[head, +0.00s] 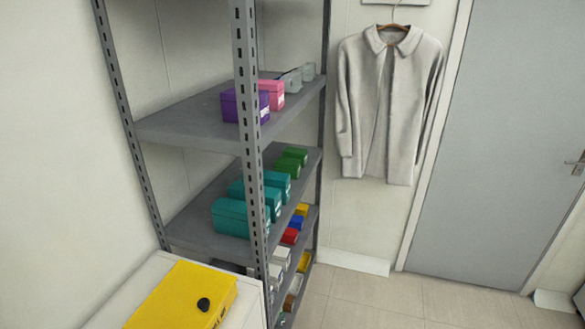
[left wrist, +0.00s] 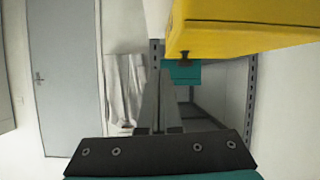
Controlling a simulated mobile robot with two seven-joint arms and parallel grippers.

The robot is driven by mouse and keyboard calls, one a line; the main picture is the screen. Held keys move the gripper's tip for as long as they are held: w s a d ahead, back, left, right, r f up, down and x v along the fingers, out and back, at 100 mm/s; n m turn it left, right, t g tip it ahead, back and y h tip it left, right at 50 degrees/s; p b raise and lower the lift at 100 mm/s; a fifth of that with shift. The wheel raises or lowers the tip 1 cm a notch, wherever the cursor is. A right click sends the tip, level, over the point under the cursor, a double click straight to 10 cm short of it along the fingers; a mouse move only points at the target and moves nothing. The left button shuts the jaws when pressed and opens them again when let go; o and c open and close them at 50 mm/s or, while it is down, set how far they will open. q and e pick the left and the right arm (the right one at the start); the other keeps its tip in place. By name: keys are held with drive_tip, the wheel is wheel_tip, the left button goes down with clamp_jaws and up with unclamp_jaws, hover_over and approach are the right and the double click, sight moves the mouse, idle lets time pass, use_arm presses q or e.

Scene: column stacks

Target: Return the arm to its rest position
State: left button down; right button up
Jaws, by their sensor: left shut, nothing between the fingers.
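My left gripper (left wrist: 163,88) shows in the left wrist view, its two grey fingers together and empty. No arm or gripper of mine shows in the head view. My right gripper is in neither view.
A grey metal shelf rack (head: 185,125) stands beside the white surface. It holds a purple box (head: 240,106), a pink box (head: 271,93), teal boxes (head: 232,216), green boxes (head: 288,167) and small ones below. A pale coat (head: 385,110) hangs beside a grey door (head: 500,140). The floor (head: 380,297) is clear.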

use_arm(q)
drive_tip(key=s+d+r+g+y, duration=0.25)
drive_tip(key=s+r+g, duration=0.2)
drive_tip(key=s, duration=0.45)
drive_tip(key=s+d+r+g+y, duration=0.1)
drive_tip(key=s+d+r+g, duration=0.3)
drive_tip(key=s, duration=0.5)
wheel_tip(320, 180, down, 32)
drive_tip(key=s+g+b, duration=0.2)
drive_tip(key=b, duration=0.8)
drive_tip(key=s+a+f+b, duration=0.1)
drive_tip(key=s+f+b, duration=0.3)
drive_tip(key=s+f, duration=0.3)
drive_tip(key=s+a+f+g+b, duration=0.1)
drive_tip(key=s+f+b, duration=0.4)
drive_tip(key=f, duration=1.2)
drive_tip(key=s+a, duration=0.1)
drive_tip(key=s, duration=0.2)
drive_tip(key=shift+s+a, duration=0.2)
drive_tip(key=shift+s, duration=0.1)
